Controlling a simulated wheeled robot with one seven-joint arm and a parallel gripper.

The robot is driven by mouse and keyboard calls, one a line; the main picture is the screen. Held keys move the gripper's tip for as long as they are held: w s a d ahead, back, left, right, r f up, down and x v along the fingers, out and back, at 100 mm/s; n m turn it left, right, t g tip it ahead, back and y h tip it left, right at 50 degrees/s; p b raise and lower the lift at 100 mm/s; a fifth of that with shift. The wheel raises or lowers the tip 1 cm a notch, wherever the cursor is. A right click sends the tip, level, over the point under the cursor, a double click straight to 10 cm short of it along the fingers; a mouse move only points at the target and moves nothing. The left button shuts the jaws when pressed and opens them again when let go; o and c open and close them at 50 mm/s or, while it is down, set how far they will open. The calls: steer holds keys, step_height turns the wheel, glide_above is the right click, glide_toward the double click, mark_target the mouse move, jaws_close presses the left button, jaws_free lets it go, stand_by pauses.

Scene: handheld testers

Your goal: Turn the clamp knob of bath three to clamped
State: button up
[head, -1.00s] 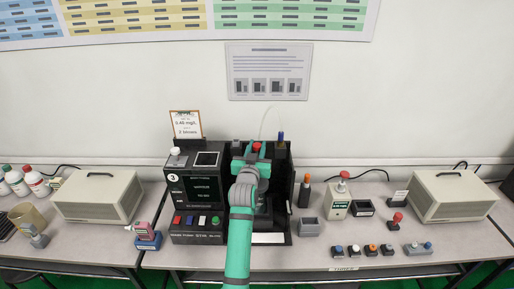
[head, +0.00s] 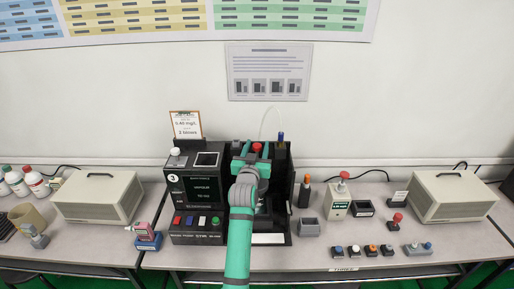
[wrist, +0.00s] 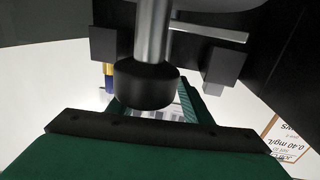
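Bath three is the black unit (head: 197,228) with a round "3" label, a lit screen and a row of coloured buttons. My gripper (head: 252,161) is over the dark bay at its right side, close to a red knob (head: 257,147) at the top. I cannot tell whether it touches that knob. In the wrist view a black round part (wrist: 147,86) on a metal shaft is close in front of the camera. I cannot make out a clamp mark or its position. My arm hides much of the bay, and the fingertips are not clear.
A white knob (head: 175,152) stands on the unit's upper left, below a propped card (head: 186,125). A blue-topped probe (head: 281,137) stands at the back right of the bay. Beige boxes (head: 98,197) and (head: 452,196) flank the area. Small testers and caps lie on the right bench.

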steer(key=s, duration=0.3)
steer(key=s+a, duration=0.1)
steer(key=s, duration=0.6)
steer(key=shift+s+a, duration=0.35)
